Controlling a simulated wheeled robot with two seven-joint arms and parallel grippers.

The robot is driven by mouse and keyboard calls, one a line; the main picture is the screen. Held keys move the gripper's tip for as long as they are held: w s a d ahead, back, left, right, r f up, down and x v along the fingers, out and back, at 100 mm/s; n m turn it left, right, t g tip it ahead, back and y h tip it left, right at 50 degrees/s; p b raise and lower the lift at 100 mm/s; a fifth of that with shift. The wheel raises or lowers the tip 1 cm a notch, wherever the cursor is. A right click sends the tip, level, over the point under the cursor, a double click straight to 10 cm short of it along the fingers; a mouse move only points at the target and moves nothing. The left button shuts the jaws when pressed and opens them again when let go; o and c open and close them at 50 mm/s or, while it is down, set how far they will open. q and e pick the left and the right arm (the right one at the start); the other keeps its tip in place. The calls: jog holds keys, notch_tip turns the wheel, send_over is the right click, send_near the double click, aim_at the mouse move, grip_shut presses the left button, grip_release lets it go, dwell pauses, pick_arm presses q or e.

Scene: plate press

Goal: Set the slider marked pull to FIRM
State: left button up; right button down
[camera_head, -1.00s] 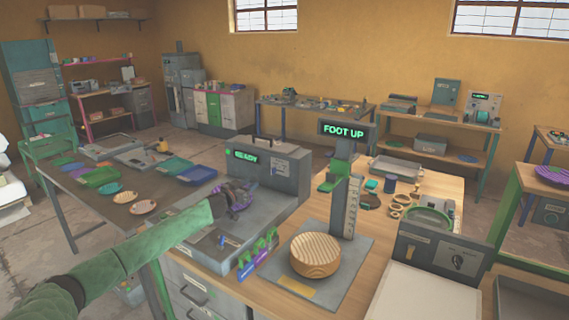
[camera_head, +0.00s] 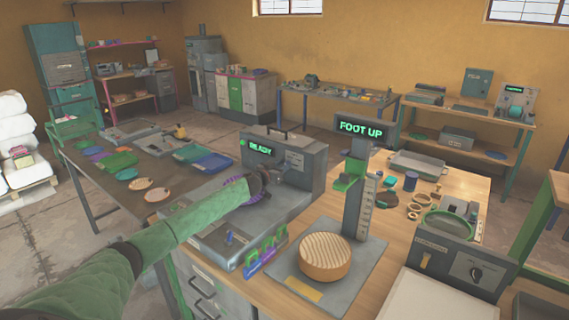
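A grey machine with a lit READY display (camera_head: 261,148) stands on the wooden bench, with a flat grey deck (camera_head: 212,240) in front of its housing. No slider lettering, neither pull nor FIRM, is readable, so I cannot tell which part is the slider. My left gripper (camera_head: 264,184) is over the deck, close to the front of the housing. Its fingers are dark and small, and I cannot tell whether they are open or touching anything. My forearm hides part of the deck. My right gripper is not in view.
A stand with a FOOT UP display (camera_head: 361,129) rises right of the machine, with a round wooden block (camera_head: 325,257) on its base. A grey box with a dial (camera_head: 455,262) is at right.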

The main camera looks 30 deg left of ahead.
aim_at(299, 165)
pick_arm(q)
jog(key=shift+w+r, duration=0.15)
jog(key=shift+w, duration=0.25)
jog(key=shift+w+d+f, duration=0.1)
jog(key=shift+w+f, duration=0.1)
jog(key=shift+w, duration=0.3)
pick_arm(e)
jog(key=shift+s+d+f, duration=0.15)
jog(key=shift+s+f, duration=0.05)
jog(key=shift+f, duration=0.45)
